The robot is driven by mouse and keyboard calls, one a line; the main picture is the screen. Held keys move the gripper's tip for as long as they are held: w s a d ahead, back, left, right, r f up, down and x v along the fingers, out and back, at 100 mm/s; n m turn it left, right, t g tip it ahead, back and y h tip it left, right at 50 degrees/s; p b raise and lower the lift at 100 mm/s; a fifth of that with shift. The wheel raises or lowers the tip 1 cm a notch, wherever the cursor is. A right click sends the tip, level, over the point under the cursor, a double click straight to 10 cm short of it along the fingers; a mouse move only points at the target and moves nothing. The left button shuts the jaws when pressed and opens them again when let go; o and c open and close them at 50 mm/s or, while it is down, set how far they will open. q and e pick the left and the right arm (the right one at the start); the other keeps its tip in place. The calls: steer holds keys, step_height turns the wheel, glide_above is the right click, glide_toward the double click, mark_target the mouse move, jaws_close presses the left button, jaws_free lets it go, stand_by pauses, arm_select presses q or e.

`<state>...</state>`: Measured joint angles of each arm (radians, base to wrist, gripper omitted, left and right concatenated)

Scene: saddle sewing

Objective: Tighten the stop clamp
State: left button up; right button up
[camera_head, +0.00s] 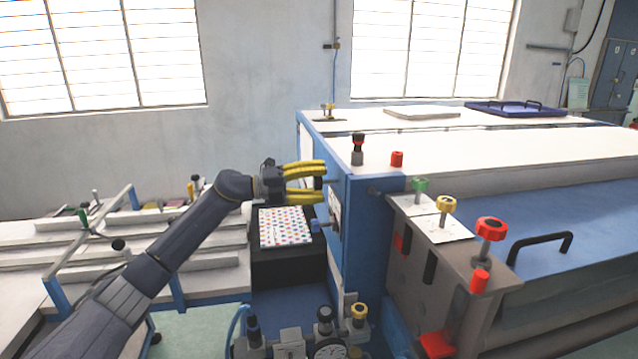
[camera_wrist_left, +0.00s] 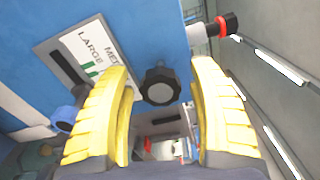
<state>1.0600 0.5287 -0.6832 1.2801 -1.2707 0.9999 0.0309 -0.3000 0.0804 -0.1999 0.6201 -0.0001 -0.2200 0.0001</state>
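A black lobed knob (camera_wrist_left: 158,86) sits on the blue side panel (camera_wrist_left: 140,35) of the machine, beside a slot and a white label (camera_wrist_left: 92,48) with size words such as "LARGE". I take this knob to be the stop clamp. My left gripper (camera_head: 325,181) has yellow fingers and is open at the panel's side face. In the left wrist view, the fingers (camera_wrist_left: 166,100) stand on either side of the knob, with visible gaps. In the head view the knob is mostly hidden by the fingers. My right gripper is in neither view.
A blue knob (camera_head: 318,225) sits lower on the same panel. Green, gold and red knobs (camera_head: 490,229) line the right bracket. A dial gauge (camera_head: 330,349) is below.

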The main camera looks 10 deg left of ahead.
arm_select(q)
steer(key=v, duration=1.2)
stand_by(0.6)
